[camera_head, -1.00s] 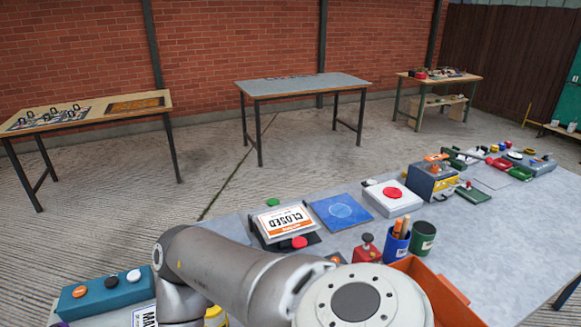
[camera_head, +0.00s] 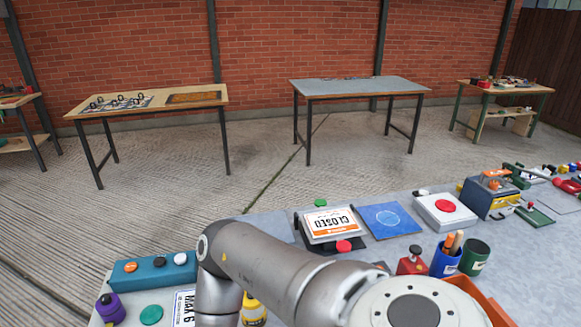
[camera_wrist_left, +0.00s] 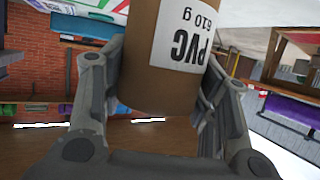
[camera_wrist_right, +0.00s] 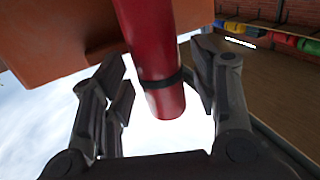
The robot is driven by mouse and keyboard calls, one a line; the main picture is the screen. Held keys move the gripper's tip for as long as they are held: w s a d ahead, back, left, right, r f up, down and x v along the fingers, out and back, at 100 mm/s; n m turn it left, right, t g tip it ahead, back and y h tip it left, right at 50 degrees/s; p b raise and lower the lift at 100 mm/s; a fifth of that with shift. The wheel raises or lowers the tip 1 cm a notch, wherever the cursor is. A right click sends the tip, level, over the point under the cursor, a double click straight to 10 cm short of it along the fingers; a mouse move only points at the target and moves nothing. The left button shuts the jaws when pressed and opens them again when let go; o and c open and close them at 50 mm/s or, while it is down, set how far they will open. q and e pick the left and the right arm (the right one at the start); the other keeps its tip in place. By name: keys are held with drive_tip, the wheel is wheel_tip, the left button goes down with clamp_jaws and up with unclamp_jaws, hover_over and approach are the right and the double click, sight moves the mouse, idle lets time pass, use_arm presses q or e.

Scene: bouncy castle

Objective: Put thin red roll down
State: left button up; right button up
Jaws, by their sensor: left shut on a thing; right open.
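The thin red roll (camera_wrist_right: 152,50), with a dark band near its end, shows in the right wrist view. My right gripper (camera_wrist_right: 162,75) is open, with a finger on each side of the roll and a gap visible on the left. The roll's far end is cut off by the frame. In the left wrist view my left gripper (camera_wrist_left: 153,75) is shut on a brown roll (camera_wrist_left: 150,92) with a white label reading "PVC 610 g". Neither gripper shows in the head view, where my arm covers the foreground.
An orange surface (camera_wrist_right: 60,40) is close to the red roll. The grey work table (camera_head: 375,245) holds a closed sign (camera_head: 331,223), a blue mat (camera_head: 390,219), a blue cup (camera_head: 446,261) and a green cup (camera_head: 474,259). Other tables stand by the brick wall across open floor.

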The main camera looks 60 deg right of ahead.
drive_tip(key=v, duration=1)
drive_tip(key=shift+o, duration=0.4)
drive_tip(key=shift+a+r, duration=0.1)
drive_tip(key=shift+a, duration=0.1)
drive_tip(key=s+d+r, duration=0.1)
drive_tip(key=d, duration=0.2)
drive_tip(key=s+d+r, duration=0.1)
drive_tip(key=s+d, duration=0.1)
drive_tip(key=d, duration=0.2)
drive_tip(key=s+d+r, duration=0.1)
drive_tip(key=d, duration=0.3)
drive_tip(key=shift+s+d+r, duration=0.1)
drive_tip(key=shift+s+r, duration=0.2)
drive_tip(key=shift+r, duration=0.05)
clamp_jaws()
